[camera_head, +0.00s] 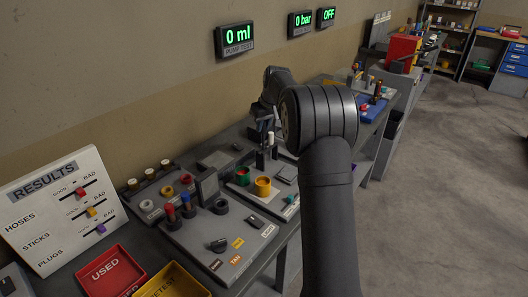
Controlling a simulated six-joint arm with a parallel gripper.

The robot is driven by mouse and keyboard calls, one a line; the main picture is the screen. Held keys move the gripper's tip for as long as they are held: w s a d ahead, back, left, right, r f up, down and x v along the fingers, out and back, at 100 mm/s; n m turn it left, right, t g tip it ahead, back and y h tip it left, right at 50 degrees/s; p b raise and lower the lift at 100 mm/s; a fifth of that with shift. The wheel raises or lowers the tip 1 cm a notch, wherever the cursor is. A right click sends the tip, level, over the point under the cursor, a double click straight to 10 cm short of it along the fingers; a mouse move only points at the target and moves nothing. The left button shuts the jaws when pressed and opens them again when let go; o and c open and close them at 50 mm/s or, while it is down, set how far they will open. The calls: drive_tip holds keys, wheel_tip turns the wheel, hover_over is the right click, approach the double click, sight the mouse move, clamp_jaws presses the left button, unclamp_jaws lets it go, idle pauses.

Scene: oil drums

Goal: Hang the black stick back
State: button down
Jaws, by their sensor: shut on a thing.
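My gripper (265,130) is small in view, beyond my large dark arm, pointing down over the bench. It is shut on a thin dark stick, which I take to be the black stick (260,159). The stick is upright below the fingers, near the green and yellow round parts. My arm hides part of the bench to the right, and I cannot make out the stick's hanging place. Whether the stick's lower end touches the bench is too small to tell.
A white RESULTS board (62,205) with sliders stands at the left. A red USED tray (110,272) and a yellow RETEST tray (174,283) lie in front. A grey panel (222,240) with a knob and ring parts is nearby. The wall is close behind the bench.

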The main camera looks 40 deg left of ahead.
sight(264, 150)
drive_tip(key=shift+f, duration=3.55)
drive_tip(key=c, duration=1.6)
unclamp_jaws()
drive_tip(key=shift+f, duration=0.1)
drive_tip(key=v, duration=1.2)
